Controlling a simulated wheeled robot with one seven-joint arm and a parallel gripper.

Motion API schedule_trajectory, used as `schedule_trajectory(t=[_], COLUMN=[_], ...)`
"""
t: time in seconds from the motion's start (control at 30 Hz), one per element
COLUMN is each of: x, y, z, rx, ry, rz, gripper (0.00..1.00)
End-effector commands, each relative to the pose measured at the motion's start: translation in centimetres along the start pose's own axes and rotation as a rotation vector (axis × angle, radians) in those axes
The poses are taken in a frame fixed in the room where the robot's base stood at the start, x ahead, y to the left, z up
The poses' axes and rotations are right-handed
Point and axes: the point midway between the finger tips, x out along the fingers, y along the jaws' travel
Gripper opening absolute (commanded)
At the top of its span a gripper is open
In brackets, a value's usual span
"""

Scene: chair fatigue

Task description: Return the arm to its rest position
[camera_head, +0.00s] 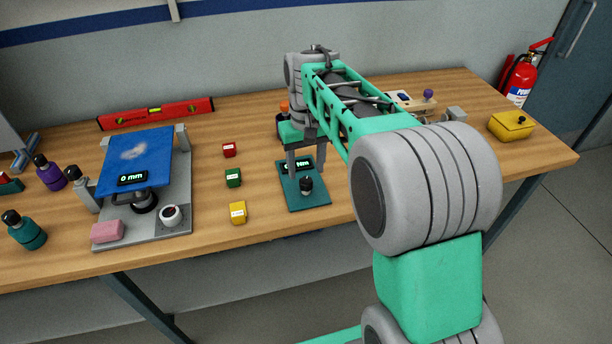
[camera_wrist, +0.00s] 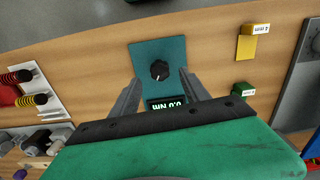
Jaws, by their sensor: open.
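My arm (camera_head: 425,190) reaches out over the wooden table from the right. My gripper (camera_head: 306,165) points down above a teal torque device with a black knob (camera_head: 306,185). In the wrist view my gripper (camera_wrist: 160,76) has its two fingers apart with nothing between them. The knob (camera_wrist: 160,70) lies below, just beyond the fingertips. The device's display (camera_wrist: 172,103) reads 0.0 Nm and is partly covered by my gripper. I cannot tell the exact height of the fingertips above the device.
Red (camera_head: 229,150), green (camera_head: 233,178) and yellow (camera_head: 238,212) blocks stand left of the device. A grey test rig with a blue panel (camera_head: 150,150), bottles and a red level (camera_head: 157,113) are farther left. A yellow case (camera_head: 511,126) sits at the right.

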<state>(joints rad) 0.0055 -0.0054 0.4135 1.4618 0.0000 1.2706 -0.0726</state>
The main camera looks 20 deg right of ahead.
Motion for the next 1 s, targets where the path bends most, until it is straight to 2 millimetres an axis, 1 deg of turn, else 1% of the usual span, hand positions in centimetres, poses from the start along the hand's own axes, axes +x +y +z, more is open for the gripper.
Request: schedule_trajectory(t=[0.03,0.1,0.2,0.3,0.67,0.77,0.87,0.9,0.93,1.0], x=[-1.0,-2.3,-3.4,-3.8,-3.9,-4.1,-3.9,-3.6,-3.3,-2.0], y=[0.0,0.0,0.0,0.0,0.0,-0.2,-0.6,-0.8,-0.9,-1.2], z=[-0.1,-0.1,0.0,0.0,0.3,1.9,5.3,7.0,8.3,11.2], rx=[0.000,0.000,0.000,0.000,0.000,0.005,0.016,0.020,0.023,0.033], ry=[0.004,0.002,0.000,-0.001,0.003,0.031,0.091,0.120,0.142,0.191], rz=[0.000,0.000,0.000,0.000,0.000,0.002,0.006,0.007,0.008,0.009], gripper=[0.54,0.54,0.54,0.54,0.54,0.54,0.54,0.54,0.54,0.54])
